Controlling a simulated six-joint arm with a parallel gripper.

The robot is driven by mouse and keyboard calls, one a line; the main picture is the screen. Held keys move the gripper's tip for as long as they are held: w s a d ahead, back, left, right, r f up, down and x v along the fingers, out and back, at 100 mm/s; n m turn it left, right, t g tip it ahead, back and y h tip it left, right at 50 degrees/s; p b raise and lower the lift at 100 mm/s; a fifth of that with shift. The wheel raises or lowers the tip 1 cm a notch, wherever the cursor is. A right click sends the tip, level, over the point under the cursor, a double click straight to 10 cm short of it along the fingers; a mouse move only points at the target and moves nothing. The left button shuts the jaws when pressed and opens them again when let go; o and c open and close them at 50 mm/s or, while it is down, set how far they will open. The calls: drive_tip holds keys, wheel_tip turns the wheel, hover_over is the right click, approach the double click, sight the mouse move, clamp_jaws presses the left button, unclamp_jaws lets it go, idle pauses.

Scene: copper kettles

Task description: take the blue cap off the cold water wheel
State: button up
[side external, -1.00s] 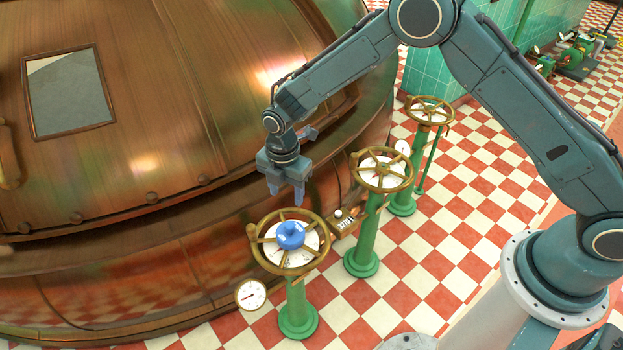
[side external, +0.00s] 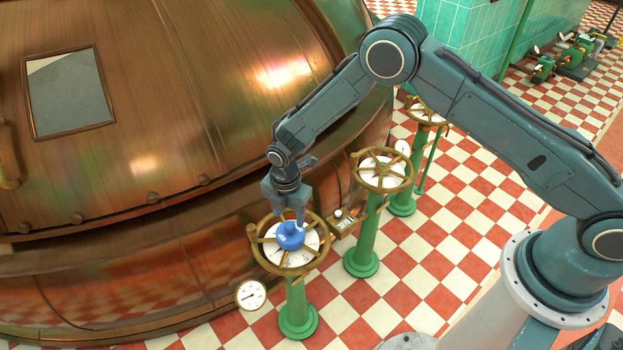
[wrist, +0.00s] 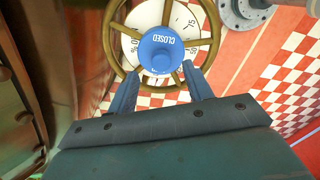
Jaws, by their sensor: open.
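The blue cap (side external: 290,236) sits on the hub of the nearest brass hand wheel (side external: 254,251), above a white dial on a green post. In the wrist view the cap (wrist: 161,50) shows the word CLOSED and a raised round knob. The wheel's rim and spokes (wrist: 212,15) surround it there. My gripper (side external: 289,216) is open, pointing down just above the cap. In the wrist view its two fingers (wrist: 160,78) lie to the left and right, a little short of the cap, with nothing between them. I cannot tell whether a finger touches the cap.
A large copper kettle (side external: 180,120) stands close on the left. Two more wheels on green posts, the nearer (side external: 382,170), stand behind to the right. A round gauge (side external: 250,295) is beside the first post.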

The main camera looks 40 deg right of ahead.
sight(290, 225)
drive_tip(key=shift+s+f, duration=0.1)
drive_tip(key=shift+f, duration=2.35)
drive_tip(key=c, duration=1.1)
